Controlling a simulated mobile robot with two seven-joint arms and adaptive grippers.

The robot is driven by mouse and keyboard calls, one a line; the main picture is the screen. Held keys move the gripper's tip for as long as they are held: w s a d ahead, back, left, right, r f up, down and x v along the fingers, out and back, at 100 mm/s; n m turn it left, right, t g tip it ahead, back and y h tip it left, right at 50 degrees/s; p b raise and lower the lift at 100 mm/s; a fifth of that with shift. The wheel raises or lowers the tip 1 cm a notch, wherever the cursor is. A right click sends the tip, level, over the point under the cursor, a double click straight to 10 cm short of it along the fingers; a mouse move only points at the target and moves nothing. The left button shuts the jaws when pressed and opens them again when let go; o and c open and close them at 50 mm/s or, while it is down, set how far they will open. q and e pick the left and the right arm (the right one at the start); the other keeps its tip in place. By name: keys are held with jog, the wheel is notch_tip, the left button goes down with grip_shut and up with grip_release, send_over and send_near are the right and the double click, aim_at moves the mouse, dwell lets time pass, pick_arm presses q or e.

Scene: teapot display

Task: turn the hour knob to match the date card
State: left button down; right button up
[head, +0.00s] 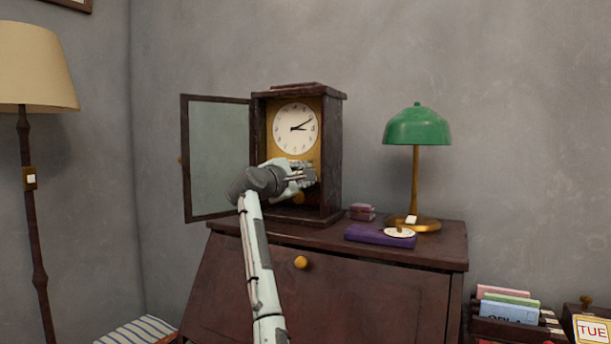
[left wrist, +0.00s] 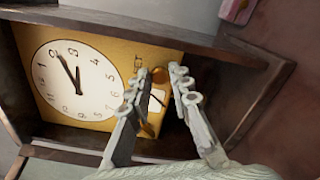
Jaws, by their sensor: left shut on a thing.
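The wooden clock (head: 334,150) stands on the desk with a round white dial (head: 294,128); in the head view its hands read about ten past three. The dial also shows turned sideways in the left wrist view (left wrist: 78,85). My left gripper (head: 304,173) is at the panel below the dial, and its two fingers (left wrist: 158,88) are shut on the brass knob (left wrist: 161,75). The fingers hide part of the knob and of the SET label beside it. A card marked TUE (head: 592,331) is at the bottom right, cut by the picture's edge.
The clock's glass door (head: 218,160) stands open to the left, close to my arm. A green lamp (head: 417,128), a purple book (head: 379,236) and small boxes (head: 362,211) are right of the clock. A floor lamp (head: 35,66) stands at far left.

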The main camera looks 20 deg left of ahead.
pick_arm(q)
jog(key=shift+f+n, duration=0.1)
jog(key=shift+n, duration=0.5)
jog(key=c, duration=1.7)
grip_release()
jog(key=shift+s, duration=0.1)
jog(key=s, duration=0.8)
jog(key=s+a, duration=0.1)
jog(key=s, duration=0.2)
jog(key=shift+s, duration=0.4)
